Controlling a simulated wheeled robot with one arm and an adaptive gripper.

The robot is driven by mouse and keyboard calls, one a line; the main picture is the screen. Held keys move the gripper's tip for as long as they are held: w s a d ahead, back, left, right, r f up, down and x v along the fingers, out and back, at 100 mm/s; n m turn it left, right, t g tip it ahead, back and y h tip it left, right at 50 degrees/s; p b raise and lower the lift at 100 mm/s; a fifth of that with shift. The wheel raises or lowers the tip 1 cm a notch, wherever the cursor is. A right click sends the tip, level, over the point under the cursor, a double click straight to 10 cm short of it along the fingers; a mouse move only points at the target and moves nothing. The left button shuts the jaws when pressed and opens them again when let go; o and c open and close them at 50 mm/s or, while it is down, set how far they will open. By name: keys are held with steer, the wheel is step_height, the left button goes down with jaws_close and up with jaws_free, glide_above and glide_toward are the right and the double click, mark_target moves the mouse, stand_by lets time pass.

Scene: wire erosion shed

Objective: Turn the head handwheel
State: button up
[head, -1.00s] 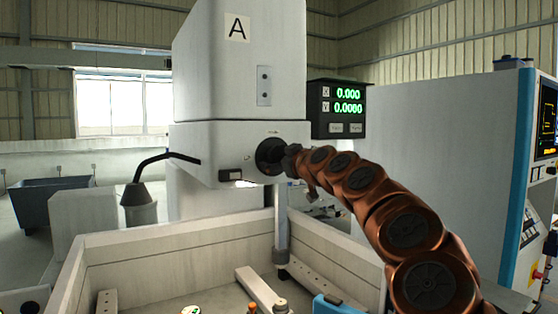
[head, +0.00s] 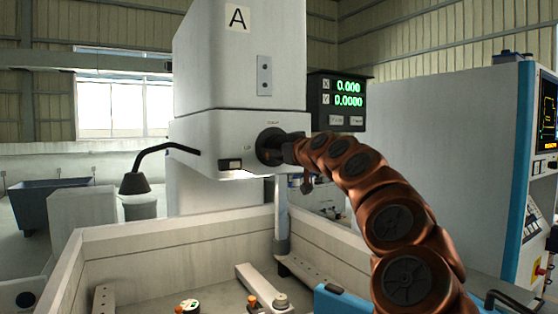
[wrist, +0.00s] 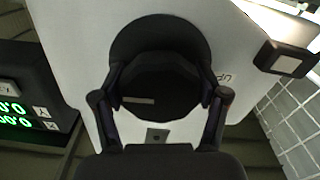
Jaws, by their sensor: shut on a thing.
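The head handwheel (head: 268,145) is a dark round knob on the front of the white machine head (head: 212,138). It fills the middle of the wrist view (wrist: 158,78), with a short pale mark on its lower left face. My gripper (wrist: 160,92) has one finger on each side of the wheel's rim and is shut on it. In the head view my gripper (head: 288,149) reaches the wheel from the right and partly covers it. A printed "UP" (wrist: 224,78) appears upside down beside the wheel in the wrist view.
A digital readout (head: 338,102) showing zeros hangs right of the head. A bent black lamp (head: 136,183) is at the left. Below is an open work tank (head: 172,229) with fixtures inside. A control cabinet (head: 541,150) stands at the far right.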

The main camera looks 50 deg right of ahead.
steer(key=m+b, duration=0.1)
steer(key=m, duration=0.1)
steer(key=shift+f+m, duration=0.1)
steer(key=shift+m, duration=0.2)
steer(key=m, duration=0.3)
steer(key=shift+a+m+b, duration=0.1)
steer(key=shift+m+b, duration=0.2)
steer(key=m+p, duration=0.1)
steer(key=m, duration=0.5)
steer(key=shift+w+a+r+p, duration=0.1)
steer(key=shift+r+p, duration=0.1)
steer(key=shift+p, duration=0.15)
steer(key=m+p, duration=0.1)
steer(key=m, duration=0.2)
steer(key=shift+r, duration=0.1)
steer(key=m+p, duration=0.4)
steer(key=shift+r+m, duration=0.25)
steer(key=shift+m, duration=0.05)
steer(key=m+p, duration=0.3)
steer(key=shift+f+m+p, duration=0.2)
steer(key=shift+m+p, duration=0.55)
steer(key=shift+m, duration=0.05)
